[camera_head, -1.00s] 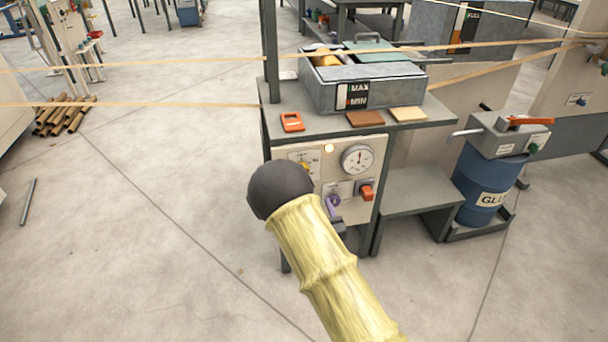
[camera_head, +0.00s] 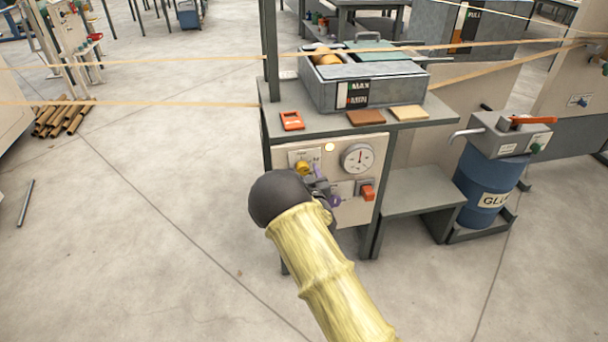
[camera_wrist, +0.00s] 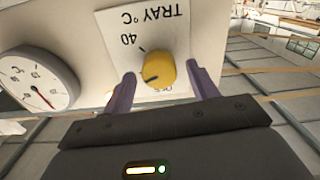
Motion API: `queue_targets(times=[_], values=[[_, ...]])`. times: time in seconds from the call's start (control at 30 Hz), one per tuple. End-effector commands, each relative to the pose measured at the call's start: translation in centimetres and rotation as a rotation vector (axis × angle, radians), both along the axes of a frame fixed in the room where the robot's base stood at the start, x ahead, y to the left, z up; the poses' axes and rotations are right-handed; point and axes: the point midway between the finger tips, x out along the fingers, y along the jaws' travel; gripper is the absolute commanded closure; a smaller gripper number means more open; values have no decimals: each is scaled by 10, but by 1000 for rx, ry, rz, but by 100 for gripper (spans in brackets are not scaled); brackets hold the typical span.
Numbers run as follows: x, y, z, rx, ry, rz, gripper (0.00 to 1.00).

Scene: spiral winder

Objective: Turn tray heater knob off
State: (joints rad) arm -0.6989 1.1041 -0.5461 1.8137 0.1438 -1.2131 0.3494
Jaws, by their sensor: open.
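The yellow tray heater knob (camera_head: 302,168) is on the cream control panel (camera_head: 348,212) under the winder's table. In the wrist view the knob (camera_wrist: 159,72) sits on a white plate (camera_wrist: 112,30) reading "TRAY °C" and "40", seen upside down. Its dark pointer mark faces the lower left there, toward neither the 40 mark nor the partly hidden lettering below the knob. My gripper (camera_wrist: 161,69) is open, with one purple finger on each side of the knob. I cannot tell whether they touch it. In the head view my gripper (camera_head: 322,184) is partly hidden behind my arm.
A round gauge (camera_head: 358,158), a lit lamp (camera_head: 329,147) and a red switch (camera_head: 367,192) share the panel. The glue tray (camera_head: 375,82) stands on the table above. A low shelf (camera_head: 422,188) and a blue glue drum (camera_head: 484,182) stand to the right.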

Motion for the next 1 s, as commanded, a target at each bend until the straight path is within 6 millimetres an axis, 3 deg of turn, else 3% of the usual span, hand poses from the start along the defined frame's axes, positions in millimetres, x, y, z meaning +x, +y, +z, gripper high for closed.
queue_targets(times=[0.3,0.53,0.57,1.0], values=[[3,1,0,0,0,0,41],[3,1,0,-1,0,0,84],[3,1,0,-1,0,0,86],[3,1,0,-62,-18,1,86]])
